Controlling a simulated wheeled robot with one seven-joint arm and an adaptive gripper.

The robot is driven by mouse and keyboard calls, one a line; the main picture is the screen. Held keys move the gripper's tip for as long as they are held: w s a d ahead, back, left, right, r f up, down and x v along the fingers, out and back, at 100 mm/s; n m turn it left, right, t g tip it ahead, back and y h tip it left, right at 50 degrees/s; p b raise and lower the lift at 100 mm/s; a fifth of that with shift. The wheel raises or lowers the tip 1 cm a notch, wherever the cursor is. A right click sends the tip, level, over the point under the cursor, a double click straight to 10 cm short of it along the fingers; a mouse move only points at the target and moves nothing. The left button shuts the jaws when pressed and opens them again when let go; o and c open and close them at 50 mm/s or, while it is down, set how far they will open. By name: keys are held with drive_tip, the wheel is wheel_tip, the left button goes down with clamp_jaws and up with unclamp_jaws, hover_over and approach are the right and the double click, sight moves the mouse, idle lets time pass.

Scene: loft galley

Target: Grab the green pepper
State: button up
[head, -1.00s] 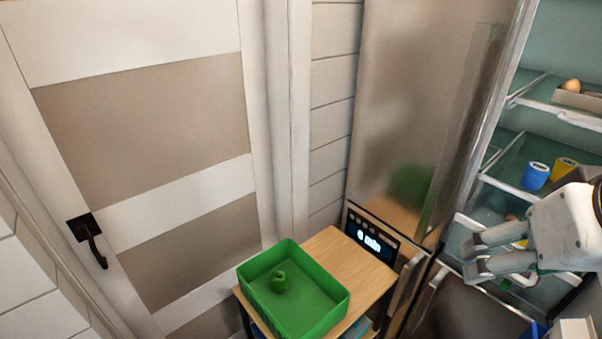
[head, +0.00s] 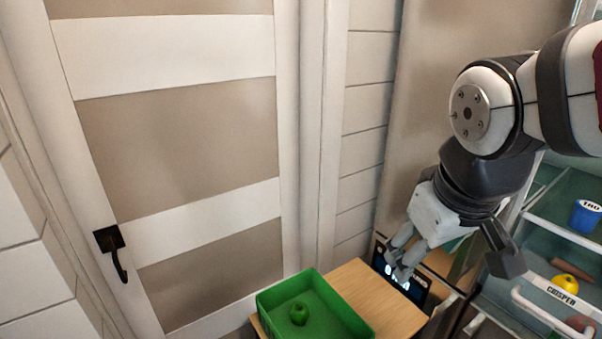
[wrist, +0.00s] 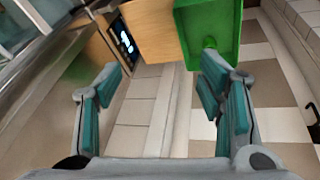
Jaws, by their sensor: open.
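My gripper (head: 398,262) is to the right of the bin and above the wooden top, apart from the pepper. In the wrist view, its two teal-padded fingers (wrist: 160,72) are spread wide with nothing between them.
The bin stands on a wooden-topped stand (head: 385,308). A small display panel (head: 410,286) is beside the stand. The open fridge at right holds a blue tub (head: 586,215) and a yellow item (head: 566,283). A panelled door with a dark handle (head: 112,246) is at left. Tiled floor shows below.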

drive_tip(key=w+a+f+n+g+b, duration=0.2)
drive_tip(key=w+a+f+n+b, duration=0.35)
drive_tip(key=w+f, duration=0.8)
drive_tip(key=n+g+y+b, duration=0.1)
drive_tip(key=n+g+y, duration=0.1)
drive_tip(key=n, duration=0.3)
approach(300, 307)
drive_tip(key=shift+m, duration=0.25)
drive_tip(key=f, duration=0.4)
drive_tip(key=a+f, duration=0.1)
drive_tip(key=f, duration=0.1)
drive_tip(key=shift+s+f+b, duration=0.1)
drive_tip(key=shift+f+b, duration=0.1)
drive_tip(key=shift+b, duration=0.1)
drive_tip(key=shift+w+f, duration=0.15)
drive_tip(key=shift+f, duration=1.3)
drive_tip(key=shift+w+f, duration=0.1)
drive_tip(key=shift+f, duration=1.35)
drive_tip(key=shift+a, duration=0.1)
drive_tip(key=c, duration=1.3)
